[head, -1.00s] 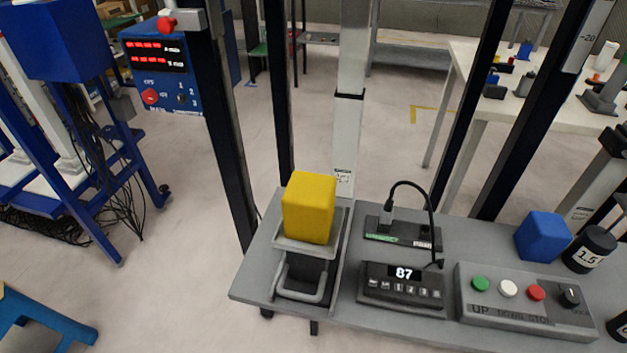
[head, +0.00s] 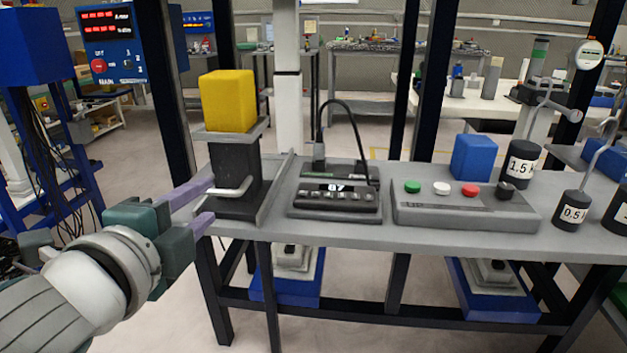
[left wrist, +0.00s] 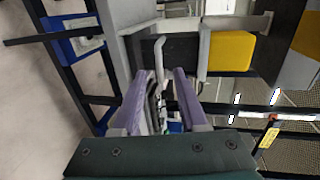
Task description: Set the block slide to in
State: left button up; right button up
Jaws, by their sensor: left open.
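The block slide (head: 236,160) is a dark upright carriage at the left end of the grey bench, with a grey plate on top. A yellow block (head: 228,100) sits on that plate. A light grey bar handle (head: 234,189) sticks out from the front of the carriage. My left gripper (head: 206,202) is open, its purple fingertips close to the handle. In the left wrist view the handle (left wrist: 159,58) lies between the two fingertips; I cannot tell whether they touch it. My right gripper is not in view.
The grey bench (head: 300,232) also holds a keypad box showing 87 (head: 334,200), a button panel (head: 460,208), a blue block (head: 473,158) and black weights (head: 522,166). Dark uprights (head: 170,100) rise behind the bench. Blue-based units (head: 290,285) stand below it.

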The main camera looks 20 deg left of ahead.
aim_at(218, 193)
pick_arm(q)
jog(key=b+x, duration=0.1)
jog(key=x, duration=0.5)
jog(key=shift+s+d, duration=0.1)
grip_shut()
dwell(1.2)
